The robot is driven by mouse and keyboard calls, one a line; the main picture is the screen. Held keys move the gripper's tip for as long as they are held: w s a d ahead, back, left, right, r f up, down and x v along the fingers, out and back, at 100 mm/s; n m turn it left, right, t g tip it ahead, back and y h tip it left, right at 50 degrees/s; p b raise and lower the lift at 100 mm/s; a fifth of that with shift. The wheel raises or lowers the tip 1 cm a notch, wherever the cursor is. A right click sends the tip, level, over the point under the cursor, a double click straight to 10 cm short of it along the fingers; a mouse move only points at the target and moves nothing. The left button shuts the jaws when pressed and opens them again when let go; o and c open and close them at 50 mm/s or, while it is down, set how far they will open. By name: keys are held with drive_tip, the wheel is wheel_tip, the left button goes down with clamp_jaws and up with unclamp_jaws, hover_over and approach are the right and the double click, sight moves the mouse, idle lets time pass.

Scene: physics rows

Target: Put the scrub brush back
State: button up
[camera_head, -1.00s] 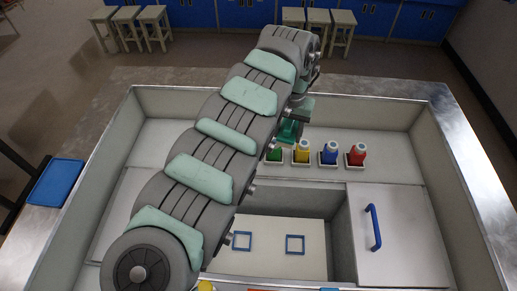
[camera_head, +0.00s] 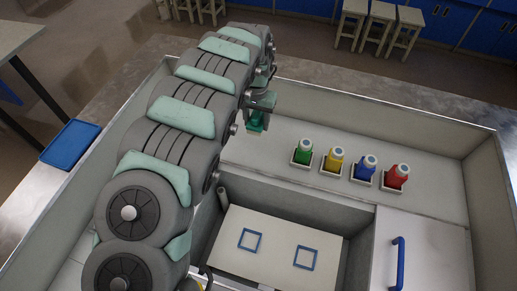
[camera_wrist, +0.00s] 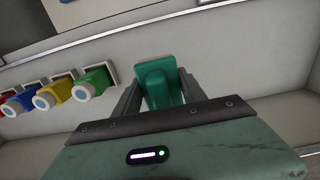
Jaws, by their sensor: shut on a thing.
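My gripper (camera_wrist: 160,88) is shut on a teal-green block-like thing, which I take to be the scrub brush (camera_wrist: 158,72). In the wrist view it stands between the two grey fingers, and its lower part is hidden by the gripper body. In the head view the green brush (camera_head: 257,124) shows small below the wrist, above the pale ledge and left of the green bottle. The brush's bristles cannot be made out.
In front is a sunken bay with two blue square outlines (camera_head: 250,240). A panel with a blue handle (camera_head: 398,262) lies right. Walls (camera_head: 420,122) surround the basin.

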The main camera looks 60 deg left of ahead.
sight(257, 151)
wheel_tip(257, 151, down, 14)
drive_tip(key=shift+r+b, duration=0.2)
drive_tip(key=shift+b, duration=0.65)
drive_tip(key=shift+f, duration=0.2)
drive_tip(key=o, duration=1.2)
drive_tip(key=shift+r, duration=0.1)
wheel_tip(257, 151, up, 12)
drive_tip(key=shift+r+p, duration=0.1)
drive_tip(key=shift+p, duration=0.85)
